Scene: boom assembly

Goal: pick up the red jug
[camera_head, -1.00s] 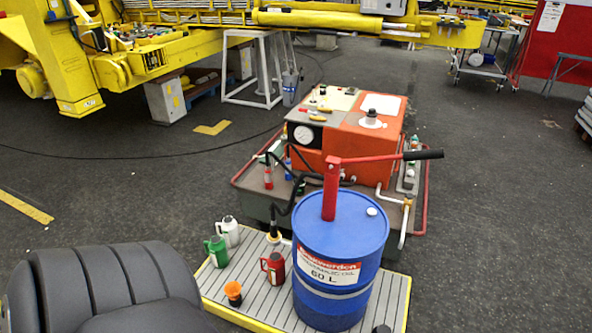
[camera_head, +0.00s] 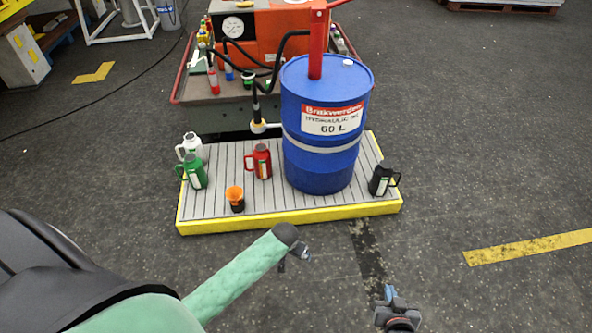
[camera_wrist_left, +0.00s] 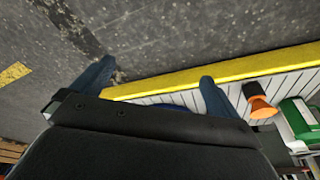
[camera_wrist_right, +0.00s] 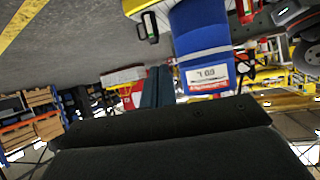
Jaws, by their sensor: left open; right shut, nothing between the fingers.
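The red jug (camera_head: 262,161) stands upright on the slatted platform (camera_head: 230,208), just left of the blue drum (camera_head: 320,150). Its handle points left. My left gripper (camera_head: 301,254) is open and empty in front of the platform's yellow front edge, short of the jug. Its spread fingers (camera_wrist_left: 155,85) show in the left wrist view, where I cannot make out the red jug. My right gripper (camera_head: 391,292) is shut and empty, lower right over the floor. Its fingers (camera_wrist_right: 158,86) are together in the right wrist view.
A green jug (camera_head: 194,171) and a white jug (camera_head: 190,147) stand left of the red jug. A black jug (camera_head: 382,180) stands right of the drum. A hose nozzle (camera_head: 260,124) hangs behind. Floor in front is clear.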

